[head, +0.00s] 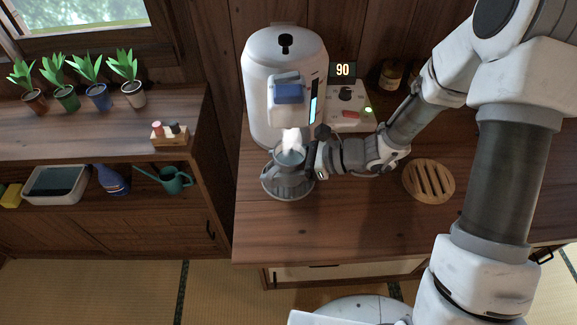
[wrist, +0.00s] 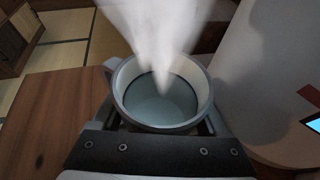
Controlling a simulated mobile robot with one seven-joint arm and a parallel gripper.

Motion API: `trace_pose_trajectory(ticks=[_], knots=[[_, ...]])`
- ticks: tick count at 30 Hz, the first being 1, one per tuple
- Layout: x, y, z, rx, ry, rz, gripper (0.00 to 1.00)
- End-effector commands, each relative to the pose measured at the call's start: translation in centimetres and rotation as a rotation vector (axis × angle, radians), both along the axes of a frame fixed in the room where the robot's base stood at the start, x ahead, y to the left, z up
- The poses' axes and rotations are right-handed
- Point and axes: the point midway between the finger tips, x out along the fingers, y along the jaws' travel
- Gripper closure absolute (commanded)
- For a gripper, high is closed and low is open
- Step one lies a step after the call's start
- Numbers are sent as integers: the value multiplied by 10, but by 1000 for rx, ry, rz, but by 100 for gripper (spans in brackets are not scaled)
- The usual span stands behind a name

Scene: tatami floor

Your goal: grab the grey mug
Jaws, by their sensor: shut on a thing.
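The grey mug (head: 285,165) is upright at the white dispenser's round grey base (head: 288,190), under its spout. In the wrist view the mug's rim (wrist: 116,92) is near, with pale bluish liquid inside and white steam rising. Its handle is at the left in that view. My gripper (head: 309,160) reaches in from the right and is shut on the mug's body. The gripper's bar hides the lower mug in the wrist view. I cannot tell whether the mug's bottom touches the base.
The white dispenser (head: 268,110) stands close behind the mug. A round slatted wooden trivet (head: 429,181) lies on the counter at right. The counter's front (head: 325,230) is clear.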

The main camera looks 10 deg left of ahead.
Motion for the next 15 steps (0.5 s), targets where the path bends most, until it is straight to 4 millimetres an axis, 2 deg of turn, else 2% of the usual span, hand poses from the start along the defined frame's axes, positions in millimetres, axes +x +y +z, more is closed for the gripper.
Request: trace_pose_trajectory(ticks=[15], knots=[[0, 0, 4, 1, -1, 0, 100]])
